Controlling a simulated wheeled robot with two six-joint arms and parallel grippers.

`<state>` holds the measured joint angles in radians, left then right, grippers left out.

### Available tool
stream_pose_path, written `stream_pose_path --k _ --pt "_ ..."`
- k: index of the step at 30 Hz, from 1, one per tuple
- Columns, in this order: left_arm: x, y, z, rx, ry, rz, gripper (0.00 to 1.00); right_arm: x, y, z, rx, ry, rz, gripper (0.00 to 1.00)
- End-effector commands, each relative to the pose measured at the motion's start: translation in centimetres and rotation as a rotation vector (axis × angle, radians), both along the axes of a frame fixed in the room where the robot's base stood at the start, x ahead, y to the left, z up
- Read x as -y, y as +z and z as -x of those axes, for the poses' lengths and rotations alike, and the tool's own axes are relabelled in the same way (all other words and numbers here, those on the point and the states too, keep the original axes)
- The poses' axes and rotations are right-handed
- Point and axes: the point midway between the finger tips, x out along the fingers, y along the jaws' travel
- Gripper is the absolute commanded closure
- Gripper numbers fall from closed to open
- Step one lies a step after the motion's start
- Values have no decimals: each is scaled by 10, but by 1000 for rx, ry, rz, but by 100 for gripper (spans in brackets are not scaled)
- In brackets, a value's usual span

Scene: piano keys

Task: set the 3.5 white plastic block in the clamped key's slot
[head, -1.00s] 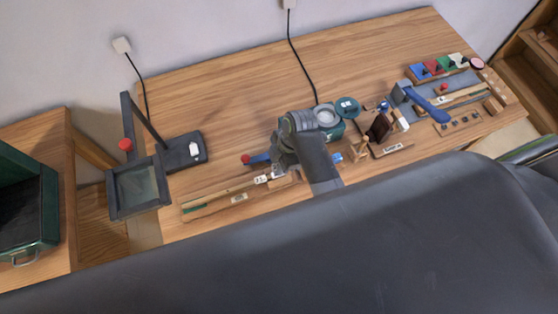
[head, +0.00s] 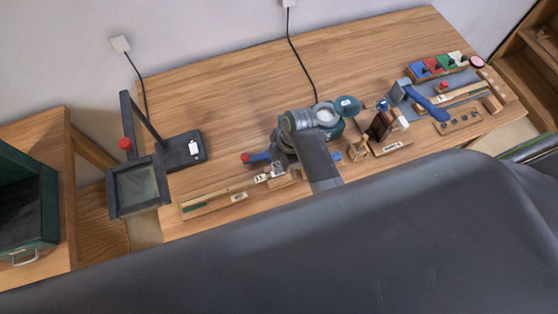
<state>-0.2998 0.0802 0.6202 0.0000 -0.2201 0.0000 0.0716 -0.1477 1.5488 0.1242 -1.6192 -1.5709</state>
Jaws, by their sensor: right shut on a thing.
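The clamped key (head: 225,193) is a long pale wooden strip lying on a wooden base at the front left of the bench. A blue clamp with a red knob (head: 246,157) is at its right end. A small white piece (head: 262,177) shows at that end, and I cannot tell whether it is a label or part of the key. My right gripper (head: 278,168) is shut just above and beside this end. The white block in its jaws is too small and hidden to make out. The slot is not visible. My left gripper is not in view.
A dark framed stand (head: 140,188) with a red knob is at the left. Green round containers (head: 346,106) stand behind my right arm. A wooden holder (head: 392,142), a blue-handled tool (head: 428,104) and a tray of coloured pieces (head: 438,66) are to the right. The back middle is clear.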

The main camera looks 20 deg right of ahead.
Motion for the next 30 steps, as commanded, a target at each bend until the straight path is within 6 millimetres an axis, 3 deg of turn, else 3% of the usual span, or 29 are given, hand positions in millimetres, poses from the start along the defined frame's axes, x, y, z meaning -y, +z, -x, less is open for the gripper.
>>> stream_pose_path --k 30 --pt "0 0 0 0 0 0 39 0 -9 0 0 0 0 99"
